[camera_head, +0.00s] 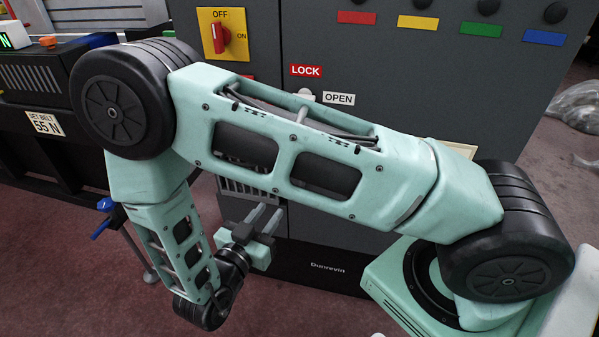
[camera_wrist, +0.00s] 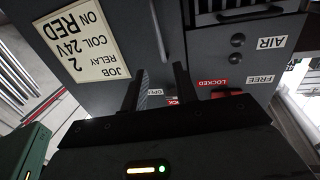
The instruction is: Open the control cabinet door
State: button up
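The dark grey control cabinet (camera_head: 400,70) stands in front of me, and it also shows upside down in the wrist view (camera_wrist: 210,60). Its face carries a red LOCK label (camera_head: 305,71) and a white OPEN label (camera_head: 339,98), with a small pale round part (camera_head: 305,93) beside them. I see no door gap, though my arm hides much of the front. My gripper (camera_head: 268,211) is low before the cabinet's lower left part. In the wrist view its two fingers (camera_wrist: 160,72) are apart with nothing between them. OPEN and LOCK labels show beyond the fingers, partly hidden.
A red rotary switch (camera_head: 221,38) on a yellow plate sits at upper left. Several black knobs above coloured labels line the top right. The wrist view shows a job note (camera_wrist: 80,40), a LOCKED label (camera_wrist: 212,82) and a FREE label (camera_wrist: 259,78). A dark machine stands left.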

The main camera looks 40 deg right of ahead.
jog(key=x, duration=1.7)
jog(key=shift+d+p, duration=0.2)
jog(key=shift+p, duration=0.1)
grip_shut()
